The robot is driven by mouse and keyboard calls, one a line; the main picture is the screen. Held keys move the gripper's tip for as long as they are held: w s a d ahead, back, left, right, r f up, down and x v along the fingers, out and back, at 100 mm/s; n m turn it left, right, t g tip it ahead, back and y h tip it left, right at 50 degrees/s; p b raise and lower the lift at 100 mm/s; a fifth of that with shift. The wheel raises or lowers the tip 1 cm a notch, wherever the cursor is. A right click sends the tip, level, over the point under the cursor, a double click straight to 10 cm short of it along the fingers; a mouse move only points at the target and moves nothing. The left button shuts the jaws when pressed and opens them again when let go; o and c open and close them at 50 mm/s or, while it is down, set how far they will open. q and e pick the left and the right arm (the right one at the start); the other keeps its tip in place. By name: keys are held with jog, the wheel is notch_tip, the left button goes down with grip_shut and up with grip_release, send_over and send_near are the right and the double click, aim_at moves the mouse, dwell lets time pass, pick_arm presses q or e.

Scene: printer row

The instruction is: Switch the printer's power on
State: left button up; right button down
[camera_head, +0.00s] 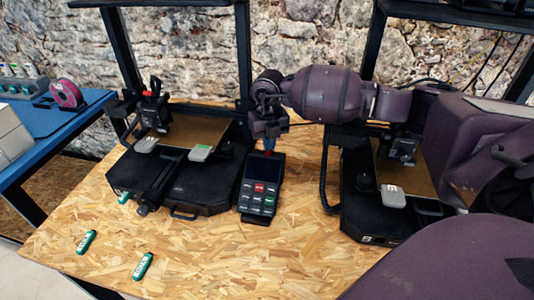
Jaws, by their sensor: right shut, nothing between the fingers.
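A black 3D printer (172,190) with a tan bed stands on the left of the wood-chip table. A second black printer (365,212) stands on the right, partly hidden by my right arm. Between them a dark control unit (246,204) with a screen, one red key (259,188) and several grey and green keys leans on the table. My right gripper (268,152) is shut and empty, pointing down at the top edge of the control unit. I cannot tell whether it touches it. No power switch can be clearly made out. My left gripper is not in view.
Two green-and-white tools or markers (143,266) (86,242) lie at the table's front left. A blue table (40,120) with a pink spool (66,94) is at the far left. The front middle of the wood-chip table (230,262) is clear. A stone wall stands behind.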

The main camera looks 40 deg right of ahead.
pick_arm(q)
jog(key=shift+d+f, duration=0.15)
pick_arm(e)
jog(key=shift+f, duration=0.35)
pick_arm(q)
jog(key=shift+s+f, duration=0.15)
pick_arm(e)
jog(key=shift+f, duration=0.3)
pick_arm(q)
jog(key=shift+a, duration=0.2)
pick_arm(e)
jog(key=shift+r+p, duration=0.85)
jog(key=shift+r, duration=1.4)
jog(key=shift+r+p, duration=0.6)
jog(key=shift+r, duration=0.75)
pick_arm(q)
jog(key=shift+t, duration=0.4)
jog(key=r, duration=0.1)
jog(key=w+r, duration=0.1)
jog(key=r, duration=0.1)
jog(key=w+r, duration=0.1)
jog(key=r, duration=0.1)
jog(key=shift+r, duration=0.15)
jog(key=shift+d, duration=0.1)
pick_arm(e)
jog(key=shift+f, duration=0.1)
